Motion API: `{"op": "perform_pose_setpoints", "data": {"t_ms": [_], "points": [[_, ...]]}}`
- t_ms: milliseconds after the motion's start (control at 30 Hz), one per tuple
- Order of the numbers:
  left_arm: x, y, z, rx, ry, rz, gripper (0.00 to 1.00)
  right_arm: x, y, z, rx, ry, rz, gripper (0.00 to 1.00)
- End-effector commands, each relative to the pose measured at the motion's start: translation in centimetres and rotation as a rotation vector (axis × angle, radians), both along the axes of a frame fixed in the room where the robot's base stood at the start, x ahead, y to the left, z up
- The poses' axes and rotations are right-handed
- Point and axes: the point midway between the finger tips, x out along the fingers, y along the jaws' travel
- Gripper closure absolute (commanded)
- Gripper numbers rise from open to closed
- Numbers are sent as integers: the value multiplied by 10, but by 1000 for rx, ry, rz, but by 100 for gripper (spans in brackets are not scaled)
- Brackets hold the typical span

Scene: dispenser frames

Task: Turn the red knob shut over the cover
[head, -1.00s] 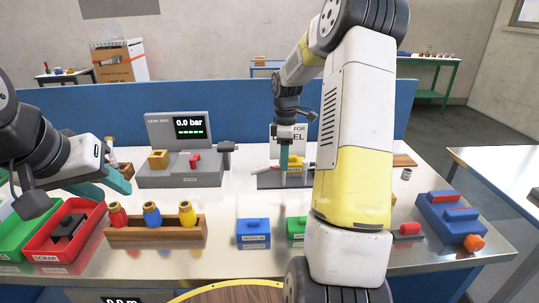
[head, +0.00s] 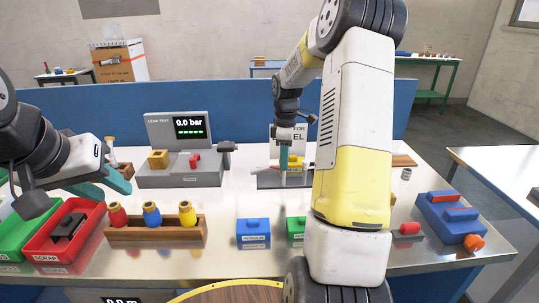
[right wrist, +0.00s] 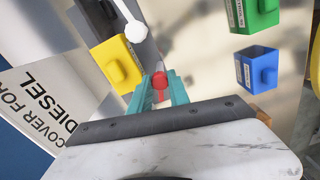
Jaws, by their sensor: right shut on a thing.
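My right gripper (right wrist: 160,88) is shut on the small red knob (right wrist: 159,80), which shows between its teal fingertips in the right wrist view. In the head view the right gripper (head: 284,180) points down at the dark fixture plate (head: 268,183), and the knob is hidden there. The yellow cover block (right wrist: 118,66) sits beside the knob; it also shows behind the fingers in the head view (head: 297,163). A white ball-ended lever (right wrist: 130,25) reaches over near the yellow block. My left gripper (head: 118,182) is open and empty above the left part of the table.
A "cover for diesel" sign (right wrist: 38,105) stands behind the fixture. The grey leak tester (head: 180,181) reads 0.0 bar. A wooden rack (head: 155,235) and red scrap tray (head: 46,256) are at left.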

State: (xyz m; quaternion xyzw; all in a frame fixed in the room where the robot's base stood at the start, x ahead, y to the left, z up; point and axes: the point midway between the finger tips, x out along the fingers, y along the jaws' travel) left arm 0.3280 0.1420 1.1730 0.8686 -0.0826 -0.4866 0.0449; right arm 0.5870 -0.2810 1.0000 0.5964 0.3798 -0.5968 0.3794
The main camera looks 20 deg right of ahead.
Motion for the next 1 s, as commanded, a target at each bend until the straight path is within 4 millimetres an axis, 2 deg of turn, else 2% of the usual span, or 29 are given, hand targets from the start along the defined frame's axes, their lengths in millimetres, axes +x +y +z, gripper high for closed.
{"op": "perform_pose_setpoints", "data": {"t_ms": [267,1000], "points": [[0,0,0,0,0,0,64,0,0,1,-1,-2,-178,100],[0,0,0,0,0,0,64,1,0,1,0,-5,-872,100]]}}
